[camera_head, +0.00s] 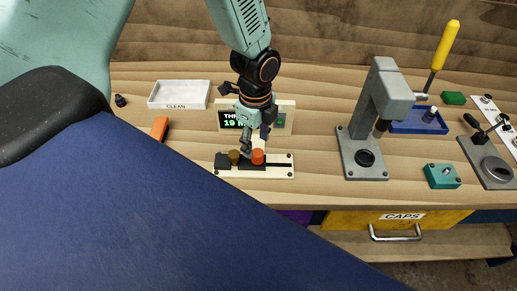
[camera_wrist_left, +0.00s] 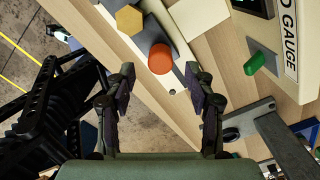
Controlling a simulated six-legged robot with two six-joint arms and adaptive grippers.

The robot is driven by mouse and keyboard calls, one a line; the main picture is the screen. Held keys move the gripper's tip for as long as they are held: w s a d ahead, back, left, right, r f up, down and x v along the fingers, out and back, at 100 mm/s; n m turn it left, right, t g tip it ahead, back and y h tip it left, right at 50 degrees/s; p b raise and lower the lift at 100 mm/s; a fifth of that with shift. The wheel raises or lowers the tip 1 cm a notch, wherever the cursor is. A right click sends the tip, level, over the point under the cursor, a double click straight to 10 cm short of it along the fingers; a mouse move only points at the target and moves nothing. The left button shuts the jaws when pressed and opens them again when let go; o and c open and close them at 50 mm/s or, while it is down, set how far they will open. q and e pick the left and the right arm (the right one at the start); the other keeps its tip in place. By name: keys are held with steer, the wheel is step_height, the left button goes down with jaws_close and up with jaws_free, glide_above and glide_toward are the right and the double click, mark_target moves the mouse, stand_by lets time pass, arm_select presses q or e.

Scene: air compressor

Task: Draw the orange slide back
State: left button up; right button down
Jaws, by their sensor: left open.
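The orange slide knob (camera_head: 258,156) stands on a dark block over a pale base plate (camera_head: 284,174) at the near edge of the bench. A brass hex part (camera_head: 234,157) is just left of it. In the left wrist view the orange knob (camera_wrist_left: 161,58) lies ahead, between the lines of the fingers, with the brass hex (camera_wrist_left: 129,19) beyond it. My left gripper (camera_head: 256,140) comes down from above, close over the knob. In the left wrist view the gripper (camera_wrist_left: 161,82) is open with nothing between its fingers. Contact with the knob cannot be told. My right gripper is not in view.
A display (camera_head: 281,119) stands behind the fixture. A white CLEAN tray (camera_head: 178,103) and an orange block (camera_head: 159,127) are to the left. A grey press (camera_head: 383,105) and a teal block (camera_head: 441,176) are to the right. A yellow CAPS drawer (camera_head: 350,221) is below the bench edge.

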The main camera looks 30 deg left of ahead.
mark_target(258, 152)
arm_select(q)
steer(key=f, duration=0.3)
steer(key=shift+s+d+f, duration=0.15)
steer(key=shift+d+f, duration=0.15)
steer(key=shift+d, duration=0.05)
steer(key=shift+w+a+f, duration=0.2)
steer(key=shift+a+f, duration=0.1)
steer(key=shift+f, duration=0.4)
steer(key=shift+s, duration=0.15)
steer(key=shift+d+r, duration=0.15)
steer(key=shift+d, duration=0.1)
steer(key=shift+c, duration=1.1)
steer(key=shift+a, duration=0.15)
steer(key=c, duration=0.5)
jaws_close()
